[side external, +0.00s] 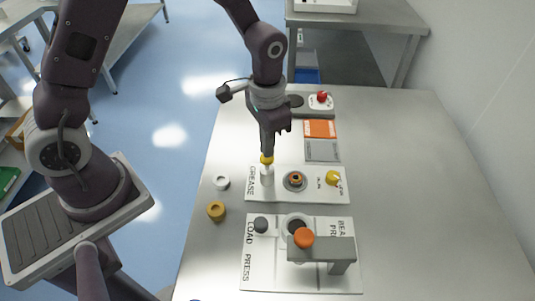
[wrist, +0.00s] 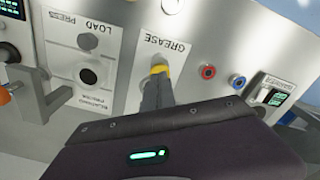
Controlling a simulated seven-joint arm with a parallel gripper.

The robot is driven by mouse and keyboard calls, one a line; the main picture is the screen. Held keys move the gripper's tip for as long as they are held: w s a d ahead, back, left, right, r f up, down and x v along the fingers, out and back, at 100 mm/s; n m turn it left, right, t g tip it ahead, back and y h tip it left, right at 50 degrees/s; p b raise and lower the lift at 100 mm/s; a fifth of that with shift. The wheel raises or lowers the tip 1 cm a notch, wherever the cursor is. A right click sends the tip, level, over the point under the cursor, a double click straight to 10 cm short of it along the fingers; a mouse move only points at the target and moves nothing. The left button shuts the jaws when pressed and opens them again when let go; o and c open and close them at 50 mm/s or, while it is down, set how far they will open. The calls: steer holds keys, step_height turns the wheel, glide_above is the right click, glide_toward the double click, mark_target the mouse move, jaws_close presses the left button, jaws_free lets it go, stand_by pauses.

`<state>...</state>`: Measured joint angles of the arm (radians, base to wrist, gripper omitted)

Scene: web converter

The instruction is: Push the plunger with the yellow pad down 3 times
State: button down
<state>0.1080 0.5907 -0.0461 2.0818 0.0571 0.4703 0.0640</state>
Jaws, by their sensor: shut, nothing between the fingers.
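The plunger (side external: 267,175) is a white upright post with a yellow pad (side external: 266,160) on top. It stands at the left end of the white panel labelled GREASE (side external: 313,195). My gripper (side external: 267,152) is shut and empty, pointing down with its fingertips right at the top of the yellow pad. I cannot tell whether they touch it or sit just above. In the wrist view the dark closed fingertips (wrist: 157,82) overlap the yellow pad (wrist: 159,69), and the plunger's post is mostly hidden.
A load press panel (side external: 255,283) with an orange knob (side external: 304,237) stands in front. The GREASE panel also holds a round fitting (side external: 295,181) and a yellow knob (side external: 333,178). A white ring (side external: 222,183) and a brass ring (side external: 216,210) lie at left. The table's right side is clear.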

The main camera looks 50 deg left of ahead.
steer(key=shift+f, duration=1.5)
steer(key=shift+r, duration=1.9)
steer(key=shift+r, duration=3)
steer(key=shift+r, duration=0.1)
steer(key=s+a+r+n+t, duration=0.1)
steer(key=s+a+r+t, duration=0.15)
steer(key=s+r, duration=0.55)
steer(key=s+a+r+n+t, duration=0.2)
steer(key=s+r, duration=0.4)
steer(key=s, duration=0.4)
steer(key=shift+s+a+r+t, duration=0.15)
steer(key=shift+s+r+t, duration=0.15)
steer(key=shift+t, duration=0.25)
